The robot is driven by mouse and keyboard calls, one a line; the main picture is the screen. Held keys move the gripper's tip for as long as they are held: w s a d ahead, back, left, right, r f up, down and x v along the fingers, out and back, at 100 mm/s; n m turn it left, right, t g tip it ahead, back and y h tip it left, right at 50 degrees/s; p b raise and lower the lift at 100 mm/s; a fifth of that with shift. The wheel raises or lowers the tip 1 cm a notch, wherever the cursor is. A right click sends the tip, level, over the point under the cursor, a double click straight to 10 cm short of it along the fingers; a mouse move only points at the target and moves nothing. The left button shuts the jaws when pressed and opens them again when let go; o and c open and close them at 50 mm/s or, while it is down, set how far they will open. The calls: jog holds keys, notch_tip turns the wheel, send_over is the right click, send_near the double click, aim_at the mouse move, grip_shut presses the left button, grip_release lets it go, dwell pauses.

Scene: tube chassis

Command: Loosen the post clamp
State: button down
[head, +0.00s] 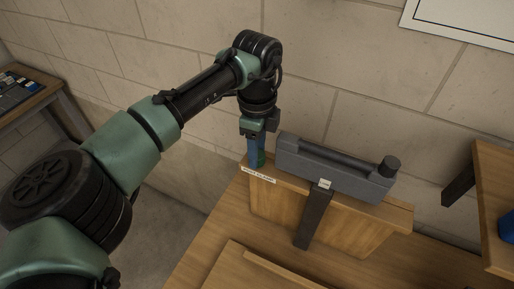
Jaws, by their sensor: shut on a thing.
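My gripper (257,152) points down at the left end of the wooden block's top. It is shut on a small blue and green part (261,159), which is mostly hidden by the fingers. A white label (259,174) that seems to read "post clamp" is on the block's edge just below it. I cannot tell how tight the clamp is. A long dark grey body (335,170) with a slot lies along the block's top, right of my gripper. A dark round knob (388,166) stands at its right end.
A dark bar (314,218) slants down the front of the wooden block (277,212). The wooden bench (215,255) lies in front. A shelf with a blue item (507,230) is at right, a side table (30,105) at far left. A block wall stands close behind.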

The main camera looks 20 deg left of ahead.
jog(key=n+p, duration=0.3)
jog(key=n, duration=0.2)
jog(key=shift+r+n+p, duration=0.1)
jog(key=shift+n+p, duration=0.3)
jog(key=n+p, duration=0.4)
jog(key=n, duration=0.2)
jog(key=n+p, duration=0.3)
jog(key=n, duration=0.3)
jog(key=shift+n, duration=0.3)
jog(key=n+p, duration=0.1)
jog(key=n, duration=0.4)
jog(key=shift+p, duration=0.35)
jog(key=shift+w+a+n, duration=0.1)
jog(key=shift+n, duration=0.3)
jog(key=shift+c, duration=2)
grip_release()
